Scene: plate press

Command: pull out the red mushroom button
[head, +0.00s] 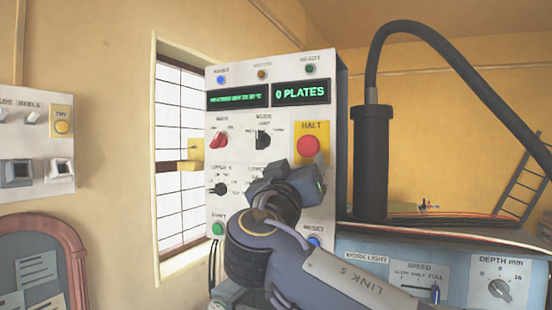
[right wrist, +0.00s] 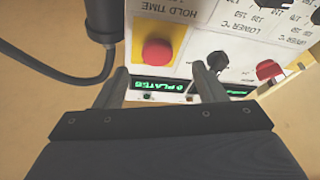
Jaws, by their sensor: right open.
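The red mushroom button (head: 308,146) sits on a yellow plate marked HALT (head: 312,126), on the right side of the light control panel. My right gripper (head: 318,168) is just below the button in the head view, its arm reaching up from the lower right. In the right wrist view the picture is upside down. There the button (right wrist: 157,53) shows beyond and between the two spread fingertips of my open right gripper (right wrist: 160,70). I see no contact with the button, and nothing is between the fingers. My left gripper is not in view.
The panel has a red selector (head: 218,140), a black knob (head: 263,140), a green button (head: 218,228) and a display reading 0 PLATES (head: 301,92). A dark cylinder with a hose (head: 370,160) stands right of the panel.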

